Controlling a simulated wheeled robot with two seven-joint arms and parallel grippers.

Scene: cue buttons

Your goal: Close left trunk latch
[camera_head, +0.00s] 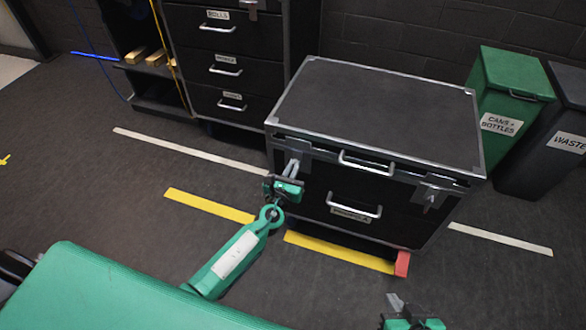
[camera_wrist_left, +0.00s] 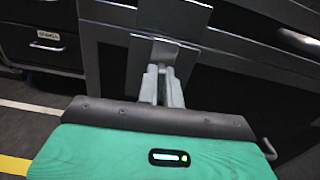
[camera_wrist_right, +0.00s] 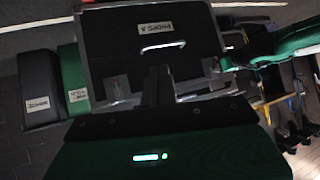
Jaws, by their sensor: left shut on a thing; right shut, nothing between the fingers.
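The black trunk (camera_head: 375,105) with metal edges stands in the middle of the head view, its lid down. Its left latch (camera_head: 297,152) is on the front face at the left; it also shows in the left wrist view (camera_wrist_left: 160,48). My left gripper (camera_head: 292,172) is at this latch, its fingers shut on the latch's lower part. The fingertips partly hide the latch. The right latch (camera_head: 432,192) is on the front face at the right, with nothing touching it. My right gripper (camera_head: 400,305) is shut and empty, low in front of the trunk and apart from it.
A drawer cabinet (camera_head: 225,60) stands behind at the left. A green bin (camera_head: 510,85) and a dark waste bin (camera_head: 550,140) stand right of the trunk. Trunk handles (camera_head: 365,163) stick out between the latches.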

